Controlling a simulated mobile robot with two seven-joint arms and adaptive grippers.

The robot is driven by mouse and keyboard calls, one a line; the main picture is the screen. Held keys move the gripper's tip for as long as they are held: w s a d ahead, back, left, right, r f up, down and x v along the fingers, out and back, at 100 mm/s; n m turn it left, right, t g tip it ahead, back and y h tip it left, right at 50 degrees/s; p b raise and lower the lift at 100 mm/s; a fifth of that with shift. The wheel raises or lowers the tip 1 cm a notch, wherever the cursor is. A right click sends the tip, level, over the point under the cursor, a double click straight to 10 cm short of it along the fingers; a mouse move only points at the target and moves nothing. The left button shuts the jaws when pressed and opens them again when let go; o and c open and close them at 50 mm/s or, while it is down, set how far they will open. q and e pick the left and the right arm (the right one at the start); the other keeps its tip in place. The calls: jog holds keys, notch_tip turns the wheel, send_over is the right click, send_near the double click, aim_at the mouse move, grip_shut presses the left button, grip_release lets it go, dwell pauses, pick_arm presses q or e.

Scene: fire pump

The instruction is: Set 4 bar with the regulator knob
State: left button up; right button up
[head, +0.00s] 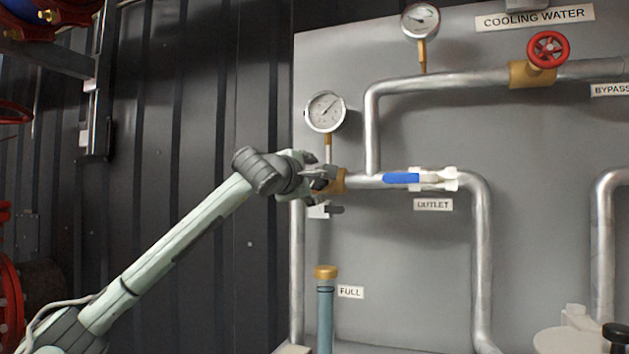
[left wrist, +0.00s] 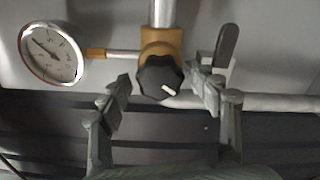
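The regulator knob (left wrist: 160,77) is black and lobed, with a white pointer mark, on a brass body (left wrist: 162,41) in the left wrist view. My left gripper (left wrist: 161,88) is open, with one finger on each side of the knob and visible gaps to it. In the head view my left gripper (head: 328,180) reaches the brass body (head: 338,180) on the pipe and hides the knob. The pressure gauge (head: 325,111) stands above it; it also shows in the left wrist view (left wrist: 50,54), its scale too small to read. My right gripper is not in view.
A blue-handled outlet valve (head: 402,178) sits on the pipe to the right. Above are a second gauge (head: 420,20) and a red handwheel (head: 547,49). A brass-capped tube (head: 325,272) stands below. A dark lever (left wrist: 226,44) is close to one finger in the left wrist view.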

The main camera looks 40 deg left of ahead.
pick_arm(q)
jog(key=shift+s, duration=0.1)
jog(key=v, duration=0.7)
jog(key=shift+s, duration=0.4)
jog(key=shift+d, duration=0.1)
jog(key=shift+f, duration=0.1)
